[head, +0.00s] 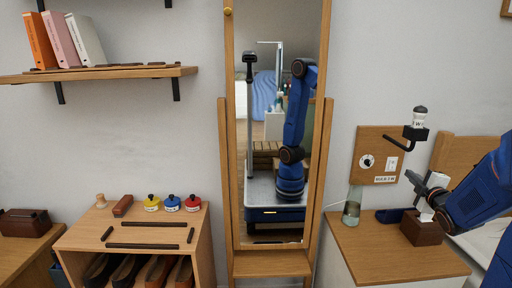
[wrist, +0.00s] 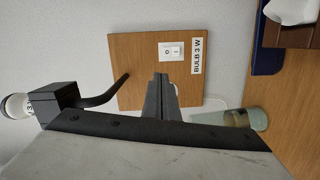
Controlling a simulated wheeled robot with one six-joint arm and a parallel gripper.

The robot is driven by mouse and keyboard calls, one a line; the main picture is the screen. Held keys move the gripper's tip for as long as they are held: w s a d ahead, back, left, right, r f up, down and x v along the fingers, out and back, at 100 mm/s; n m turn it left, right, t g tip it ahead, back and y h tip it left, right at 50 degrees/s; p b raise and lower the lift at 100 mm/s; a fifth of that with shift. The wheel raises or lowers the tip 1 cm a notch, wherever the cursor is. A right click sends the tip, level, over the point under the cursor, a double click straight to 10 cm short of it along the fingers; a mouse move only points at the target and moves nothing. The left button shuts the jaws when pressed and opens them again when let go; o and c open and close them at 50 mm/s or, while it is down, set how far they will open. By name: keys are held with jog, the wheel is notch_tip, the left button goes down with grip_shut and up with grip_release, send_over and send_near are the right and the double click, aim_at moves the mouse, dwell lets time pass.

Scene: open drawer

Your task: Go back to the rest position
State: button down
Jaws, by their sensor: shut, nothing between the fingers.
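My gripper (head: 418,180) is at the right in the head view, at the end of my blue arm, above the cabinet top and in front of the wooden switch board (head: 378,155). In the wrist view its fingers (wrist: 161,78) are together, with nothing between them. They point toward the board (wrist: 140,60), below its white rocker switch (wrist: 171,51) in the picture. I cannot tell how far the tips are from the board. A label reading "BULB 3 W" (wrist: 197,55) sits beside the switch.
Near my gripper are a bulb on a black bracket (head: 418,120), a brown tissue box (head: 421,230), a glass jar (head: 352,207) and a dark blue item (head: 389,215). The cabinet's front top (head: 385,255) is clear. A mirror (head: 275,130) stands left.

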jog(key=s+a+f+m+g, duration=0.2)
jog(key=s+a+m+g, duration=0.2)
jog(key=s+a, duration=0.5)
jog(key=s+a+f+m+g+y, duration=0.1)
jog(key=s+a+f+m+g, duration=0.2)
jog(key=s+a, duration=0.6)
jog(key=s+a+f+m+g+y, duration=0.1)
jog(key=s+a+f+m+g, duration=0.2)
jog(key=s+a, duration=0.7)
jog(key=s+m+g, duration=0.2)
jog(key=s+m, duration=0.2)
jog(key=s, duration=0.6)
jog(key=shift+s, duration=0.15)
